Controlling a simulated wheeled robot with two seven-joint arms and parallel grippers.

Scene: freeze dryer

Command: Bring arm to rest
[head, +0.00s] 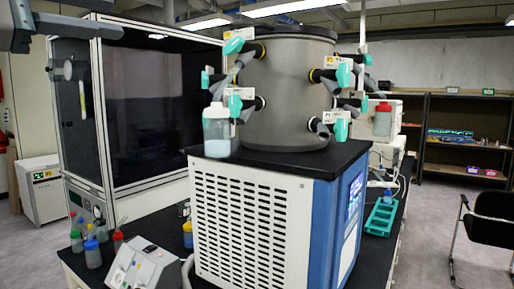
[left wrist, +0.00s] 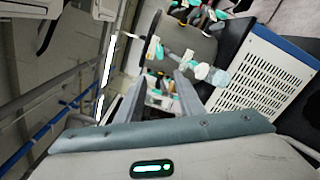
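The freeze dryer (head: 265,220) stands on a black bench, with a grey steel drum (head: 290,90) on top. Several black ports with teal-handled valves ring the drum. A clear bottle with pale contents (head: 217,135) is at the drum's front-left valve. My left gripper (left wrist: 160,88) shows two fingers spread apart with nothing held between them. In the head view, grey parts of my left arm show high at the top left, well away from the bottle. The left wrist view shows the drum and bottle (left wrist: 214,75) tilted, beyond the fingers. My right gripper is in neither view.
A glass-fronted cabinet (head: 150,100) stands at the left. Small coloured-cap bottles (head: 92,252) and a grey benchtop device (head: 145,268) sit in front of it. A green rack (head: 381,217) is on the bench at right. A black chair (head: 490,220) and shelves stand farther right.

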